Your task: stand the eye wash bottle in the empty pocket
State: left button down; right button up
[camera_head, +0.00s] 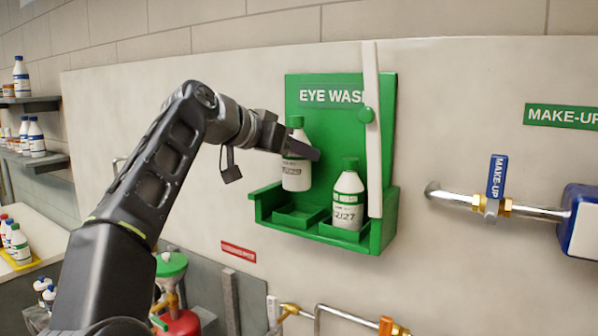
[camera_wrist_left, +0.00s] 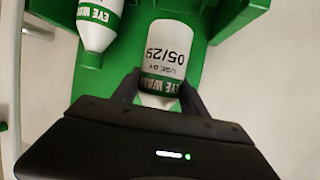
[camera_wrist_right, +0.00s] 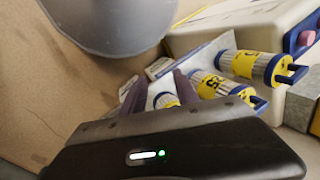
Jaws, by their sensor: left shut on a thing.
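The eye wash bottle (camera_head: 296,172), white with a green cap, is upright in my left gripper (camera_head: 300,148). The gripper is shut on it. In the left wrist view the bottle (camera_wrist_left: 165,50) shows a "05/29" label between the fingers. In the head view its base appears a little above the empty left pocket (camera_head: 290,222) of the green eye wash holder (camera_head: 388,215). A second eye wash bottle (camera_head: 348,205) stands in the right pocket. My right gripper (camera_wrist_right: 157,95) has its fingers apart; a yellow-banded cylinder shows between them, apparently behind.
A white upright bar (camera_head: 373,150) with a green knob stands in front of the holder's right side. A make-up valve (camera_head: 492,205) and pipe are to the right. Shelves with bottles (camera_head: 37,138) are at far left. Yellow-banded cylinders (camera_wrist_right: 248,65) lie near my right gripper.

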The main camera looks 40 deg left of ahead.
aim_at(299, 183)
pick_arm(q)
jog(key=shift+w+a+f+b, duration=0.1)
jog(key=shift+w+f+b, duration=0.2)
jog(key=shift+f, duration=0.3)
jog(key=shift+w+f+b, duration=0.25)
jog(key=shift+f, duration=0.3)
jog(key=shift+s+f, duration=0.15)
jog(key=shift+f, duration=0.35)
jog(key=shift+f, duration=0.1)
notch_tip(299, 183, down, 3)
jog(key=shift+r, duration=0.1)
jog(key=shift+w+f, duration=0.2)
jog(key=shift+w, duration=0.05)
jog(key=shift+f, duration=0.15)
